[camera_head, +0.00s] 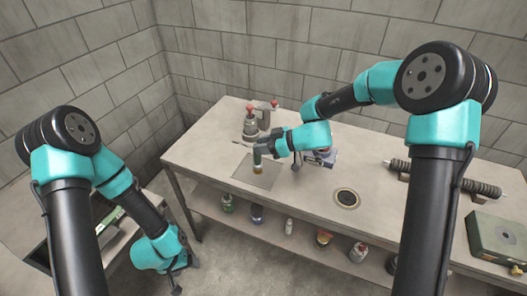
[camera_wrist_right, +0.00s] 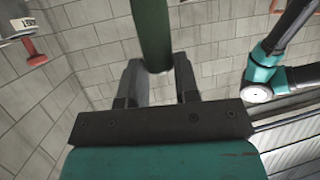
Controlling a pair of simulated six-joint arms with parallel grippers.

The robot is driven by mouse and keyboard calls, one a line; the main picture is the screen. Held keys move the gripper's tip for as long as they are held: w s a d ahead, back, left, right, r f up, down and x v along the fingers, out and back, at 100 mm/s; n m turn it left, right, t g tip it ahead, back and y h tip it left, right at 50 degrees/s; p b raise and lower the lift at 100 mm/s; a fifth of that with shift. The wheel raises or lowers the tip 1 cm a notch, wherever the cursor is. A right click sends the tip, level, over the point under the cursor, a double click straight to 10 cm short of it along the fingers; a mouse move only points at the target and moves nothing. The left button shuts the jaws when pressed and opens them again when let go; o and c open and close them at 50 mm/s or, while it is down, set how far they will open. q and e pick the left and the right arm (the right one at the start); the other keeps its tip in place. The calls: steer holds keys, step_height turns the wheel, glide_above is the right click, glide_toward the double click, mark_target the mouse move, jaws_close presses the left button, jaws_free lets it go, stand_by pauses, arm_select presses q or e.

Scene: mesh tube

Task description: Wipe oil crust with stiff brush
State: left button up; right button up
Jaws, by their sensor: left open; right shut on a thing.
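My right gripper (camera_head: 266,150) is shut on a brush (camera_head: 257,160), held upright over a grey square plate (camera_head: 262,182) on the workbench. In the right wrist view, the dark green handle of the brush (camera_wrist_right: 153,35) is between the two fingers of the right gripper (camera_wrist_right: 158,72). The brush's lower end is at or just above the plate; I cannot tell if it touches. Any oil crust is too small or hidden to make out. My left gripper (camera_head: 180,279) is open and empty, low in front of the bench's left end.
A grey device with red knobs (camera_head: 252,122) stands behind the plate. A round dark drain-like disc (camera_head: 346,198) and a dark ribbed rod (camera_head: 450,178) are to the right. A green-grey box (camera_head: 497,238) sits far right. Bottles (camera_head: 257,213) and cans stand on the lower shelf.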

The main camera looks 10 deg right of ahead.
steer(key=shift+r, duration=0.9)
steer(key=w+d, duration=0.1)
steer(key=w, duration=1)
steer(key=shift+w, duration=0.35)
steer(key=shift+f, duration=0.1)
